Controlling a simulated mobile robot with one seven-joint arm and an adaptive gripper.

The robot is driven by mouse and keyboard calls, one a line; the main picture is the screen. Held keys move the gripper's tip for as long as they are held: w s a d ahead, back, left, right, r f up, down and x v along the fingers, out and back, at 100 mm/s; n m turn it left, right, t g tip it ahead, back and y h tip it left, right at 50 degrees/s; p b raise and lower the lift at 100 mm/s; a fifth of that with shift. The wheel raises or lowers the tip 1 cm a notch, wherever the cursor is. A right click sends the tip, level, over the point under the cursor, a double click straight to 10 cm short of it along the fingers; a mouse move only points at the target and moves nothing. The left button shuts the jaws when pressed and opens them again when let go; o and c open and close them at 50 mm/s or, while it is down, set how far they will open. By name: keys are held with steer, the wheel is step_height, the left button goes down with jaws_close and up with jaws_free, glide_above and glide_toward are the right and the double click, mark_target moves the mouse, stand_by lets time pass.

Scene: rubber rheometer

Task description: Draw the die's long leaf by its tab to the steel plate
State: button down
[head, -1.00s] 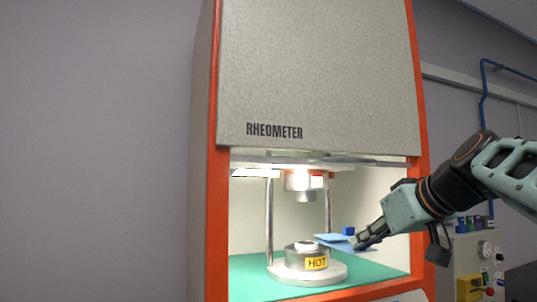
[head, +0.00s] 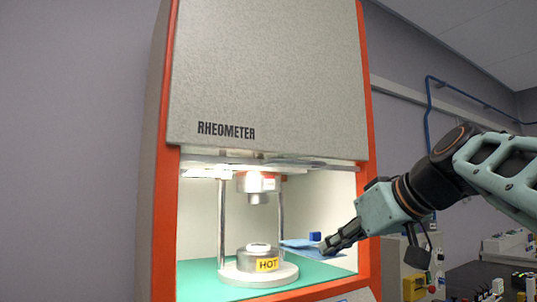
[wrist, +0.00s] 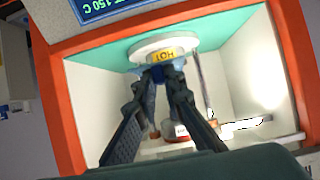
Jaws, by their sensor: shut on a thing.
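The die (head: 262,265) is a round metal block with a yellow HOT label, on a pale round base inside the rheometer. A pale disc (head: 258,247) sits on its top. The long leaf (head: 297,243) is a thin blue sheet to the right of the die. A small darker blue block (head: 315,236) shows at its upper edge. My gripper (head: 328,246) is shut on the leaf at its right part; the fingers hide the exact grip on the tab. In the wrist view, my fingers (wrist: 165,78) converge on blue in front of the die. I cannot single out the steel plate.
The orange-framed rheometer (head: 268,75) surrounds the chamber. An upper metal piece (head: 258,184) hangs above the die between upright rods (head: 222,215). The green floor (head: 200,278) is clear to the left. A bench (head: 470,275) with small items stands at the right.

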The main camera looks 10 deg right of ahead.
steer(key=w+a+p, duration=0.3)
steer(key=w, duration=0.6)
steer(key=w+a+f+p, duration=0.1)
steer(key=w+a+p, duration=0.3)
steer(key=w, duration=0.5)
steer(key=shift+a, duration=0.25)
